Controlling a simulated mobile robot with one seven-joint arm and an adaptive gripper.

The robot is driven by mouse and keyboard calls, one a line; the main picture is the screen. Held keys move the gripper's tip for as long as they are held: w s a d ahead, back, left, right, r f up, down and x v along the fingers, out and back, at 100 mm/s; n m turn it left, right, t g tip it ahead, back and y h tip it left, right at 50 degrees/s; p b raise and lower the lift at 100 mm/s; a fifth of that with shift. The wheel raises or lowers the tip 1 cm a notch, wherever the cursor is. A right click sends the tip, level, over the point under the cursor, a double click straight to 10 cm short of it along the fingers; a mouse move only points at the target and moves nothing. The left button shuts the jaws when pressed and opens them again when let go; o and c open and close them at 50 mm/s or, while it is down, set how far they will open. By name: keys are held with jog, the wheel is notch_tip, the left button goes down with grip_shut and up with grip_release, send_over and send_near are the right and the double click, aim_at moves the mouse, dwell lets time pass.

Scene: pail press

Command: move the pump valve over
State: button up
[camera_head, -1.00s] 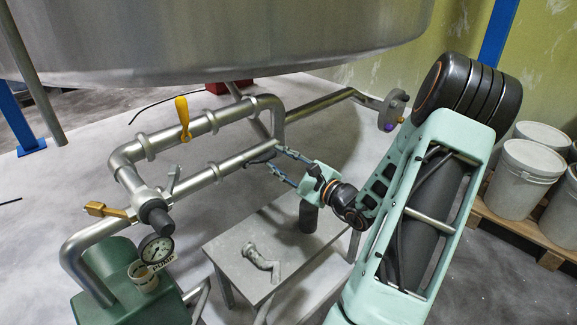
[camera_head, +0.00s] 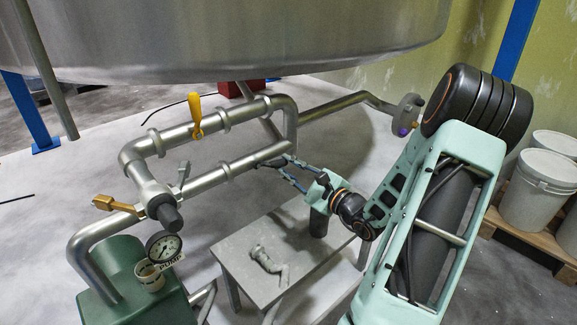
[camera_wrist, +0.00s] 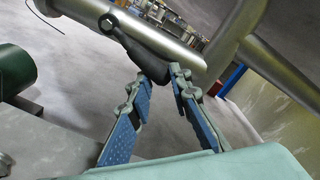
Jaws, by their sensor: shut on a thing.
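The pump pipework carries a grey valve body (camera_head: 160,203) with a brass lever (camera_head: 114,204) pointing left and a small grey lever (camera_head: 183,173) standing up. A PUMP label and gauge (camera_head: 163,247) are just below it. I cannot tell which lever is the pump valve's. My gripper (camera_head: 272,162) is right of these levers, by the right end of the lower pipe. It is shut on a dark tool with a ring end, seen in the wrist view (camera_wrist: 143,58) between the fingertips (camera_wrist: 161,84). The tool overlaps the pipe there; contact is unclear.
A yellow lever (camera_head: 196,115) stands on the upper pipe. A big steel tank (camera_head: 230,40) hangs above. A grey table (camera_head: 245,245) with a grey fitting (camera_head: 267,261) is below my gripper. The green pump (camera_head: 125,285) is front left; white pails (camera_head: 540,188) are at right.

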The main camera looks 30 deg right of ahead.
jog(key=shift+a, duration=0.35)
jog(key=shift+a+f+b, duration=0.25)
jog(key=shift+f+b, duration=0.25)
jog(key=shift+f, duration=0.05)
jog(key=shift+a+f+b, duration=0.25)
jog(key=shift+f+b, duration=0.2)
jog(key=shift+f, duration=0.05)
jog(key=shift+c, duration=0.4)
jog(key=shift+s+a+f+b, duration=0.1)
jog(key=shift+a+f+b, duration=0.05)
jog(key=shift+f+b, duration=0.2)
jog(key=shift+s+a+f+b, duration=0.1)
jog(key=shift+a+f+b, duration=0.3)
jog(key=shift+a+f, duration=0.15)
jog(key=shift+s+a+f+b, duration=0.1)
jog(key=shift+a+f+b, duration=0.45)
jog(key=shift+a, duration=0.15)
jog(key=shift+o, duration=0.3)
jog(key=shift+a, duration=0.35)
